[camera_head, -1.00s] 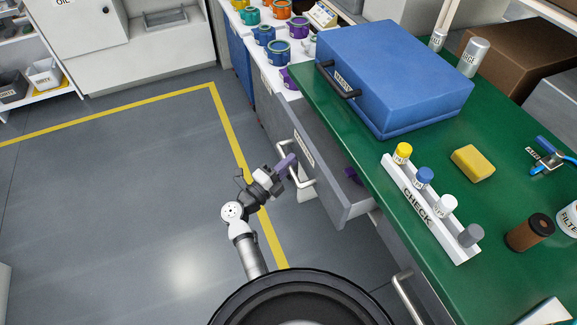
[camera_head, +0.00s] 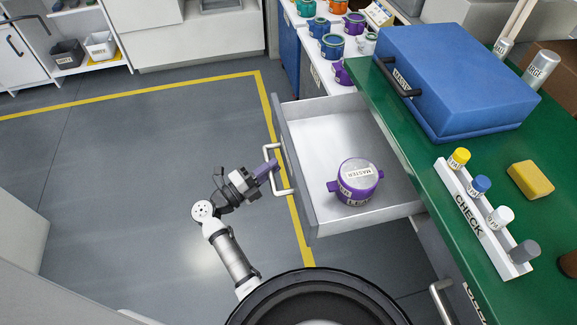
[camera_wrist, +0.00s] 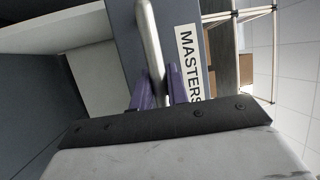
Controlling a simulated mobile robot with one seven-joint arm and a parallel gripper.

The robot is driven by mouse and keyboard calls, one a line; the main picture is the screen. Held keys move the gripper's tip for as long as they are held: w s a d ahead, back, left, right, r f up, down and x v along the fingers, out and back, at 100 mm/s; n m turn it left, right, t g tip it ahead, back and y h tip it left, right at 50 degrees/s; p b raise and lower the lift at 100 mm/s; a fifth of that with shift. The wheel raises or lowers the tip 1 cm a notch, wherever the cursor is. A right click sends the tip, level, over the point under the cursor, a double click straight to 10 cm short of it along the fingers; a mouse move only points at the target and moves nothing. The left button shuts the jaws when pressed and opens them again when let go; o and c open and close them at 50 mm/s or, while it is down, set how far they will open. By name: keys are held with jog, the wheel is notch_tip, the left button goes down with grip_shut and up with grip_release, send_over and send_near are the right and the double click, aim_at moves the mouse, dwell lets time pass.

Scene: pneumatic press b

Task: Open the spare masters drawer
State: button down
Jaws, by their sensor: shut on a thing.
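The spare masters drawer (camera_head: 310,225) is pulled well out from under the green bench, and its light inside shows. My gripper (camera_head: 271,168) is at the drawer's pale bar handle (camera_head: 285,176), on the front's outer side. In the wrist view my purple fingers (camera_wrist: 160,95) are on either side of the handle bar (camera_wrist: 151,45), shut on it. The MASTERS label (camera_wrist: 189,62) is just beside them on the drawer front.
The green bench (camera_head: 390,110) carries a blue case (camera_head: 455,80), a CHECK rack (camera_head: 480,220) with coloured caps and a yellow block (camera_head: 530,180). Another handle (camera_head: 441,300) is below the bench. Grey floor (camera_head: 130,180) left of the drawer is clear.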

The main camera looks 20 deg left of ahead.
jog(key=shift+s+a, duration=0.3)
jog(key=shift+a, duration=0.2)
jog(key=shift+s+a, duration=0.25)
jog(key=shift+a, duration=0.25)
jog(key=c, duration=1.4)
grip_release()
jog(key=shift+o, duration=0.2)
jog(key=b+v, duration=0.4)
jog(key=v, duration=0.9)
jog(key=shift+s+a, duration=0.2)
jog(key=shift+s, duration=0.1)
